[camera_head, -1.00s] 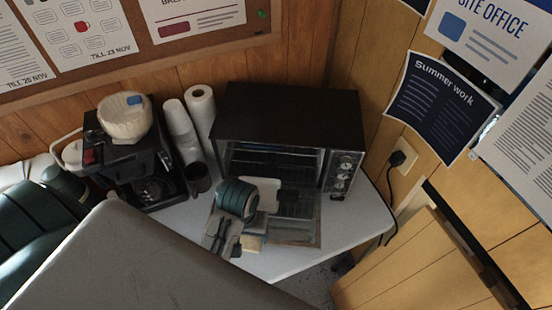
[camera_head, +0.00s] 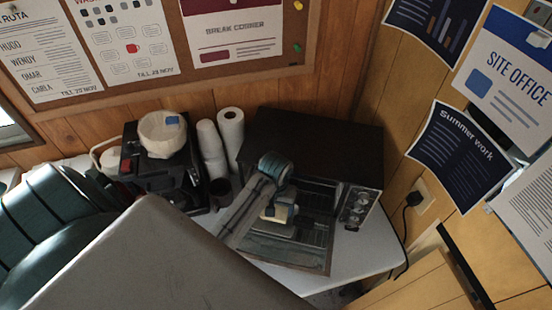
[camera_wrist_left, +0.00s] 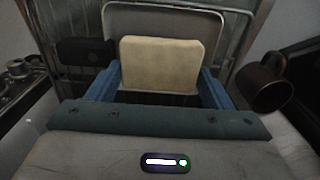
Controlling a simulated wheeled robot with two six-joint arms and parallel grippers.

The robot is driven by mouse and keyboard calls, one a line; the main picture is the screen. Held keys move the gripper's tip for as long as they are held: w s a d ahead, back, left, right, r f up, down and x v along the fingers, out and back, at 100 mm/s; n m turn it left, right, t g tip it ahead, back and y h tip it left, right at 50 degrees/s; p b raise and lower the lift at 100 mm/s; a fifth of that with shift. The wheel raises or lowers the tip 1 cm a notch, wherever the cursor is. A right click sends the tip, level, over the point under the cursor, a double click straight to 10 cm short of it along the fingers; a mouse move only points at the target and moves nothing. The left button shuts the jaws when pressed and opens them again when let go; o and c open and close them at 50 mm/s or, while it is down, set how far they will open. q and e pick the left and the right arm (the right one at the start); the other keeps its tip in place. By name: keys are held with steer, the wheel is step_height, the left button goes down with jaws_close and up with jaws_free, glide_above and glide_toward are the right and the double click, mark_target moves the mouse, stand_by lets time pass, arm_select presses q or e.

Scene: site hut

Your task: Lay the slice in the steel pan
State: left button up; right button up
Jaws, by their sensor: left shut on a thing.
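The slice (camera_wrist_left: 160,65) is a pale cream, thick piece with rounded corners. My left gripper (camera_wrist_left: 160,84) is shut on it, one blue finger at each side. In the head view the slice (camera_head: 282,212) is held in front of the oven mouth, over the lowered door, at my left gripper (camera_head: 274,209). Beyond the slice in the wrist view is a pale, round-cornered rim, which looks like the steel pan (camera_wrist_left: 190,22). The slice hides part of it, and I cannot tell whether they touch. In the head view my gripper hides most of that spot. My right gripper is not in view.
The black toaster oven (camera_head: 310,145) stands open, its glass door (camera_head: 290,255) folded down over the white table (camera_head: 355,248). A dark mug (camera_wrist_left: 265,82) is close by. A coffee machine (camera_head: 160,170), stacked cups (camera_head: 211,145) and a paper roll (camera_head: 230,130) stand left of the oven.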

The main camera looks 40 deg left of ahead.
arm_select(q)
step_height(320, 180, down, 3)
steer(key=shift+w+f+p, duration=0.1)
steer(key=shift+w+p, duration=0.05)
steer(key=shift+p, duration=0.65)
steer(key=shift+f, duration=0.2)
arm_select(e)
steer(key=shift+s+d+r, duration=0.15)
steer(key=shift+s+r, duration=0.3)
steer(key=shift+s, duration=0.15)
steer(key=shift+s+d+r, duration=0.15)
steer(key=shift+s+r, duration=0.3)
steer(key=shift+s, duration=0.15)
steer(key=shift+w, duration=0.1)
arm_select(q)
steer(key=o, duration=0.6)
steer(key=shift+f, duration=0.1)
steer(key=shift+o, duration=0.4)
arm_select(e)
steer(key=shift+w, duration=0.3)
